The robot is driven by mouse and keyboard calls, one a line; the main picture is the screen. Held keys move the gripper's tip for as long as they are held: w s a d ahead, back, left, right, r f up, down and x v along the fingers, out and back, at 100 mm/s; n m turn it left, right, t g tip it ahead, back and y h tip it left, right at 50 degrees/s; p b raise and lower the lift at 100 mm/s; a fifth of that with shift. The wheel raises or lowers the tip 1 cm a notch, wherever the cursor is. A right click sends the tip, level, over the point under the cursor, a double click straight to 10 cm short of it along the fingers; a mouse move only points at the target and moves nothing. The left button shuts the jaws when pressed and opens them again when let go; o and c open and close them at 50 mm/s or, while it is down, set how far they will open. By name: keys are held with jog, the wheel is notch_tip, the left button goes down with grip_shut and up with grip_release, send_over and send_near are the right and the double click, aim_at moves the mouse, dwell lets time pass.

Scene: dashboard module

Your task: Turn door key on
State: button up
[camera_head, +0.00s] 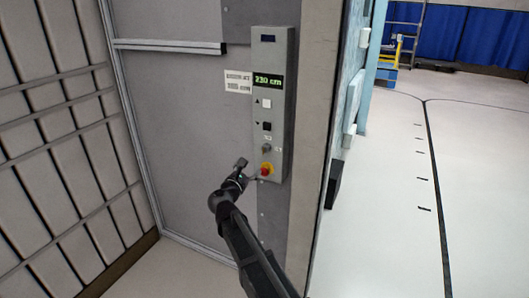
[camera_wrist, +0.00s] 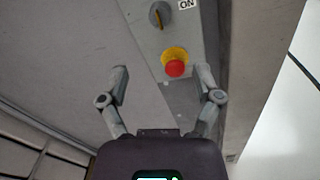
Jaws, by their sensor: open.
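The grey control panel (camera_head: 273,90) is mounted upright on the wall. Its round grey rotary key switch (camera_head: 266,149) sits low on the panel. In the wrist view the switch (camera_wrist: 160,15) is at the top, with a dark and yellow pointer line standing near upright. An ON label (camera_wrist: 187,4) is to its upper right, partly cut off. Below is a red emergency button on a yellow base (camera_head: 266,170), also in the wrist view (camera_wrist: 174,65). My gripper (camera_head: 249,169) is open and empty beside the button, below the switch. In the wrist view its fingers (camera_wrist: 162,74) are spread either side of the button.
A wall edge (camera_head: 322,130) stands close at right, with open floor (camera_head: 390,220) beyond.

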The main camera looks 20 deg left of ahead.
aim_at(264, 151)
jog(key=w, duration=1.3)
jog(key=shift+d, duration=0.15)
grip_shut()
jog(key=shift+d, duration=0.15)
